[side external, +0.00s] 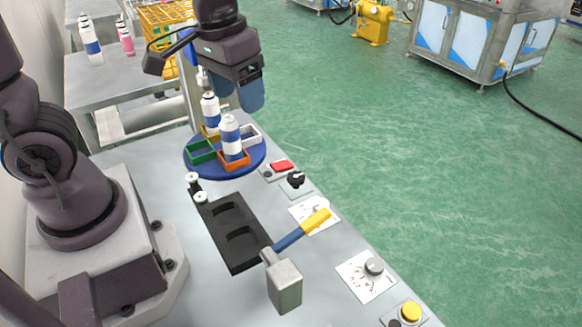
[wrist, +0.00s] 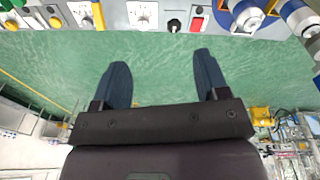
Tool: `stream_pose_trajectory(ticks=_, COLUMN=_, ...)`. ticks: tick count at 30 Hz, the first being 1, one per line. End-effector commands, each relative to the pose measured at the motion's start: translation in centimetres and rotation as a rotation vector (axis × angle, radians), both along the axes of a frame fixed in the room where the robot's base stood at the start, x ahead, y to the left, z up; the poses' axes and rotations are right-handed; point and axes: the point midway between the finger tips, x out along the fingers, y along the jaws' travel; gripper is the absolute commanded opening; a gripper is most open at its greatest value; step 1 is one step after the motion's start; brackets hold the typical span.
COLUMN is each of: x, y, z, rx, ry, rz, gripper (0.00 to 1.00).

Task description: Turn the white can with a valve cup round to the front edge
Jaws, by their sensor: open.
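A round blue turntable (side external: 192,168) carries small coloured trays: green (side external: 201,152), orange (side external: 234,163), white (side external: 250,134) and a partly hidden yellow one (side external: 208,133). A white can with a blue band (side external: 230,136) stands upright in the orange tray. A similar can (side external: 210,109) stands behind it at the yellow tray. The tops are too small to tell which has a valve cup. My gripper (side external: 250,98) is open and empty, above the turntable's back right. In the wrist view the open fingers (wrist: 163,78) have only floor between them; the turntable (wrist: 227,24) is at the top right.
A black two-recess fixture (side external: 235,228) and a crimping tool with a yellow-tipped blue handle (side external: 290,239) are on the bench. A red switch (side external: 282,166), a black knob (side external: 296,179) and a yellow button (side external: 411,311) line the right edge. Bare bench lies left of the fixture.

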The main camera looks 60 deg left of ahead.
Motion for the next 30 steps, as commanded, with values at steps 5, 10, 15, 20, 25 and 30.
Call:
stream_pose_trajectory(ticks=5, x=4.3, y=0.8, z=-5.1, rx=-0.013, ry=0.134, rz=0.268, gripper=0.68)
stream_pose_trajectory(ticks=10, x=7.8, y=1.8, z=-9.9, rx=0.004, ry=0.2, rz=0.567, gripper=0.68)
stream_pose_trajectory(ticks=15, x=10.9, y=2.9, z=-13.1, rx=0.013, ry=0.191, rz=0.885, gripper=0.68)
stream_pose_trajectory(ticks=20, x=12.7, y=3.2, z=-12.5, rx=-0.026, ry=0.134, rz=1.085, gripper=0.68)
stream_pose_trajectory(ticks=25, x=12.7, y=3.1, z=-12.8, rx=-0.034, ry=0.129, rz=1.168, gripper=0.68)
stream_pose_trajectory(ticks=30, x=12.6, y=3.1, z=-15.0, rx=-0.032, ry=0.135, rz=1.171, gripper=0.68)
